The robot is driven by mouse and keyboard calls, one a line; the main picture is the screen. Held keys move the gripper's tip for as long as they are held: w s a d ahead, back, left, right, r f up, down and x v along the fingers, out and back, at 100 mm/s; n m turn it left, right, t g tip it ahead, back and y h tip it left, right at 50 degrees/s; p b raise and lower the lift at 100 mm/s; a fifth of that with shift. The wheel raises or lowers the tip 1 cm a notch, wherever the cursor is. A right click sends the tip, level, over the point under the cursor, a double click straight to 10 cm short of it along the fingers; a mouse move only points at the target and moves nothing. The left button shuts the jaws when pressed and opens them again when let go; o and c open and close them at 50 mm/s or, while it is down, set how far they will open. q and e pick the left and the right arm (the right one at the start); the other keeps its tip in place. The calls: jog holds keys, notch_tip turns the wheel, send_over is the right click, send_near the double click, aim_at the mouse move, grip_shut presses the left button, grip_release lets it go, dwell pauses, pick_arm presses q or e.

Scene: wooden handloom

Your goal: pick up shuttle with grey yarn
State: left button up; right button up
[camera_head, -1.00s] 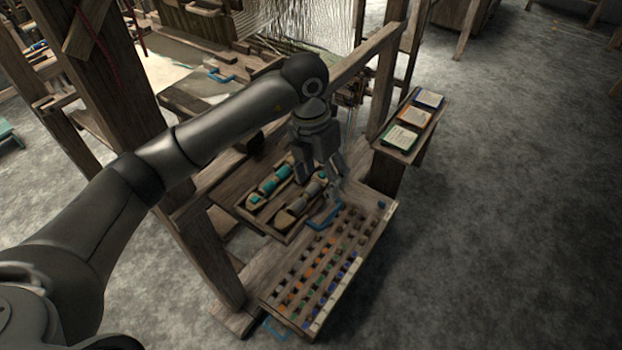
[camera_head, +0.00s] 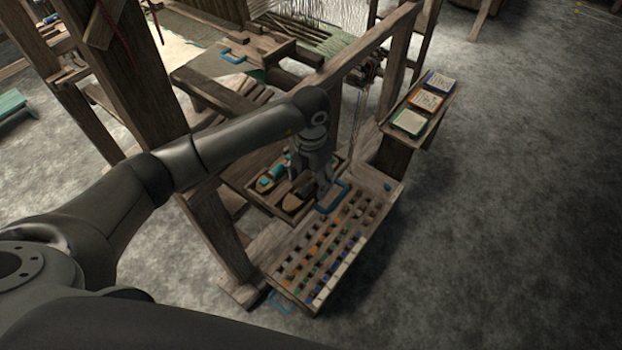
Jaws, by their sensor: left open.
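The shuttle with grey yarn (camera_head: 299,194) lies in a shallow wooden tray (camera_head: 262,200) on the loom's side shelf. It is mostly hidden behind my left gripper. My left gripper (camera_head: 309,184) points down over this shuttle with its fingers spread; whether they touch it I cannot tell. A second shuttle with teal yarn (camera_head: 270,176) lies to the left in the same tray, apart from the gripper. My right gripper is not in view.
A slotted rack of coloured bobbins (camera_head: 322,250) stands just in front of the tray. A blue handle (camera_head: 333,197) is close to the gripper's right. Loom posts (camera_head: 215,225) stand left of the tray. A bench with books (camera_head: 418,112) is at the right.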

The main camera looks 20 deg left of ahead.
pick_arm(q)
jog(key=shift+f, duration=0.35)
jog(key=shift+w+f, duration=0.1)
jog(key=shift+f, duration=0.1)
jog(key=shift+r, duration=0.1)
jog(key=c, duration=1.2)
jog(key=shift+w+r, duration=0.1)
jog(key=shift+r, duration=0.4)
notch_tip(320, 180, up, 2)
jog(key=shift+r+b, duration=0.1)
jog(key=shift+b, duration=0.4)
jog(key=s+r+b, duration=0.1)
jog(key=s+r, duration=0.2)
jog(key=s, duration=0.1)
jog(key=s+d+r+b, duration=0.1)
jog(key=s+r, duration=0.2)
jog(key=s, duration=0.2)
jog(key=s+d+r+b, duration=0.1)
jog(key=s+r, duration=0.2)
jog(key=s, duration=0.2)
jog(key=shift+d+r+b, duration=0.15)
jog(key=shift+r+b, duration=0.2)
jog(key=shift+r, duration=0.05)
